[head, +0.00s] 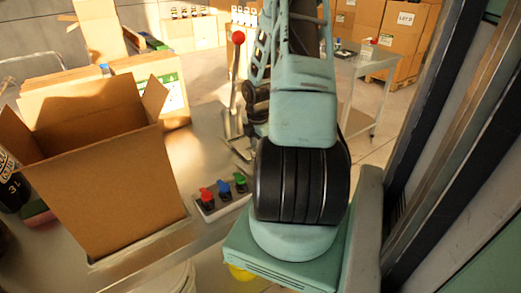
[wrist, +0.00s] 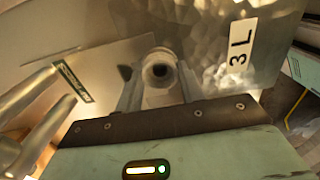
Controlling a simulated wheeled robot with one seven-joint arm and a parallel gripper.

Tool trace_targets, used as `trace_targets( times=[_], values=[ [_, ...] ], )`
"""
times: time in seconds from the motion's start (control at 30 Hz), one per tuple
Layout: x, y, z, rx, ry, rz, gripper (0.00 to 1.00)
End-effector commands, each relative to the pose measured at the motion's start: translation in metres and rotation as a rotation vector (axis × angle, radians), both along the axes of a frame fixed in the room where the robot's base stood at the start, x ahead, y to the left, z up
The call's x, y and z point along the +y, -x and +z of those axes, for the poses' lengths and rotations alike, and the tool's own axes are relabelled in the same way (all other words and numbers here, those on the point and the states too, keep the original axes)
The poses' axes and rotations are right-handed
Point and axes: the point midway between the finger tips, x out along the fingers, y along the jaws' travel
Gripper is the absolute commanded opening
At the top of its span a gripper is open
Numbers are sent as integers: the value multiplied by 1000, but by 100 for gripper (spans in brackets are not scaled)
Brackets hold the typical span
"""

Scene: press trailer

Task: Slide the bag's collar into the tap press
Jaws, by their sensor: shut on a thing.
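In the wrist view my gripper (wrist: 159,92) is shut on the bag's pale round collar (wrist: 160,70), which has a dark opening facing the camera. The silver, crinkled bag (wrist: 210,45) with a white "3 L" label spreads behind and to the right of it. Metal rods (wrist: 35,108) and a plate with a small green label stand to the left, apart from the collar; I cannot tell if they belong to the press. In the head view a lever with a red knob (head: 238,38), seemingly the tap press's, stands behind my arm. My arm hides the gripper and bag there.
An open cardboard box (head: 100,180) stands on the bench at left. A small holder carries red, blue and green taps (head: 223,188). Cartons stand behind, and a wheeled cart (head: 375,75) is at back right. A dark door frame (head: 440,130) rises on the right.

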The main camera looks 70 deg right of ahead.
Motion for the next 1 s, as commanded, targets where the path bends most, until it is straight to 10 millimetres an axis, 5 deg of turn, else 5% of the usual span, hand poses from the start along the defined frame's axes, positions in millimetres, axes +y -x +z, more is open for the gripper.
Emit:
trace_targets(
  times=[1.0],
  values=[
    [-21,-34,1,0,0,0,16]
  ],
)
